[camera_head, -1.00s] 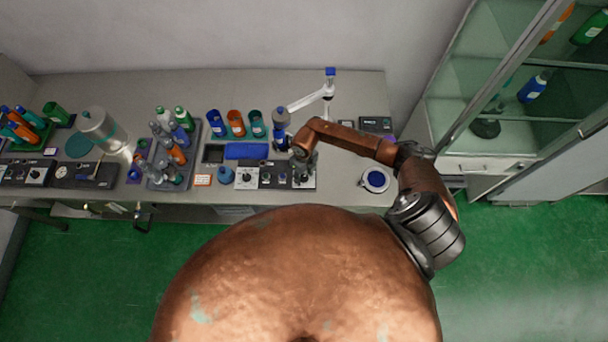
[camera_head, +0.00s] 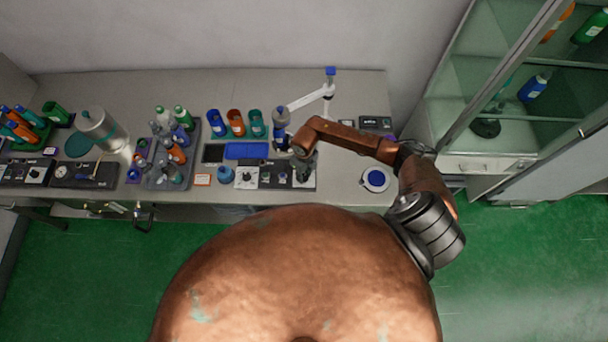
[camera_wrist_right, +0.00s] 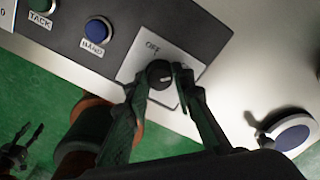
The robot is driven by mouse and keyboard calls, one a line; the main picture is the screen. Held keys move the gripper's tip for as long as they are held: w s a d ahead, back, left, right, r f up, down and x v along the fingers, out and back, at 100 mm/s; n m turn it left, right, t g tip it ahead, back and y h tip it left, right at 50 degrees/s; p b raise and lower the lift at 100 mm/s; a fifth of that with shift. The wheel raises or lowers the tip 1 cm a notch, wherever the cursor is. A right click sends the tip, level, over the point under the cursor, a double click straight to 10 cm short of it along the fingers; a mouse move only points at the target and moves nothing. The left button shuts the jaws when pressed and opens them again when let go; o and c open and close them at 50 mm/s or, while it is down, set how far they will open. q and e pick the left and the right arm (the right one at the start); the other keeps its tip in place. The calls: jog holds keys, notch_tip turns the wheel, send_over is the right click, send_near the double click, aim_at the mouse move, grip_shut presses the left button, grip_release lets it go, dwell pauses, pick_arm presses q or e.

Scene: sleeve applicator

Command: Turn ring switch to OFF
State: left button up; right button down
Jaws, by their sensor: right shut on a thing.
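The ring switch (camera_wrist_right: 160,75) is a round black knob with a pale pointer line, on a white plate with the word OFF (camera_wrist_right: 152,47) printed above it. The line does not point up at OFF; it lies roughly sideways. My right gripper (camera_wrist_right: 162,82) has a fingertip on each side of the knob and is shut on it. In the head view my right gripper (camera_head: 303,172) is at the right end of the control panel (camera_head: 272,176) and hides the switch. A small two-fingered shape over the floor in the wrist view looks like my left gripper (camera_wrist_right: 30,134), fingers apart and empty.
A blue button (camera_wrist_right: 98,30) and a TACK button (camera_wrist_right: 42,6) sit beside the switch plate. A round blue-topped dish (camera_head: 376,179) stands to the right on the bench. Bottles and a blue tray (camera_head: 246,151) stand left and behind. A glass cabinet (camera_head: 490,140) is at the right.

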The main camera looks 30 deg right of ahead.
jog(key=shift+w+d+f+n+b, duration=0.1)
jog(key=shift+f+n+b, duration=0.05)
jog(key=shift+n+b, duration=1.05)
jog(key=n+b, duration=1.2)
jog(key=shift+b, duration=0.4)
jog(key=shift+n+b, duration=1.3)
jog(key=shift+n, duration=0.4)
jog(key=shift+r, duration=0.2)
jog(key=c, duration=1.7)
grip_release()
jog(key=shift+o, duration=0.2)
notch_tip(320, 180, up, 12)
jog(key=shift+f, duration=0.1)
